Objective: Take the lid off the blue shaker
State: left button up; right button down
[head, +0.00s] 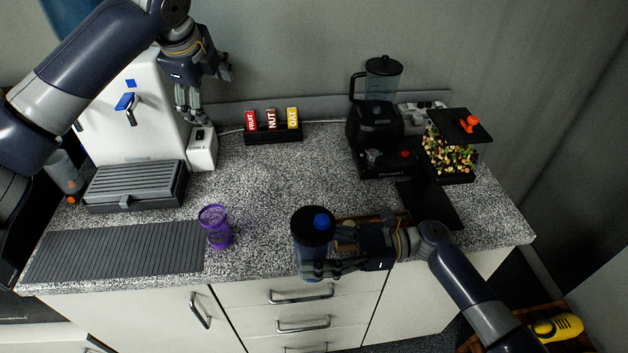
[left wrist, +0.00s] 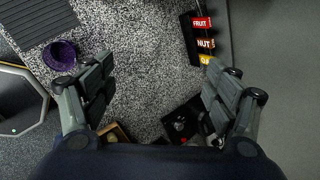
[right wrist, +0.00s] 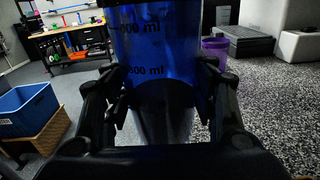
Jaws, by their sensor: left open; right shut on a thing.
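The blue shaker (right wrist: 160,55) fills the middle of the right wrist view, a see-through blue body with volume marks.
A purple cup (head: 216,227) stands left of the shaker, by a ribbed dark mat (head: 115,250). A bar rack (head: 273,136) stands at the back wall. A black blender (head: 378,140) and a tray of chopped food (head: 450,178) are at right. The middle counter is clear.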

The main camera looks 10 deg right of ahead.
pick_arm(q)
jog(key=s+d+f+m+g, duration=0.25)
jog(key=s+d+m, duration=0.45)
jog(key=s+d, duration=0.55)
jog(key=m+g, duration=0.3)
jog(key=m, duration=0.3)
send_over(314, 222)
jog(key=shift+w+f, duration=0.25)
jog(key=shift+f, duration=0.35)
jog(key=shift+s+f, duration=0.2)
jog(key=shift+f, duration=0.05)
notch_tip(314, 222, down, 8)
jog(key=shift+r, duration=0.2)
jog(key=shift+c, duration=0.2)
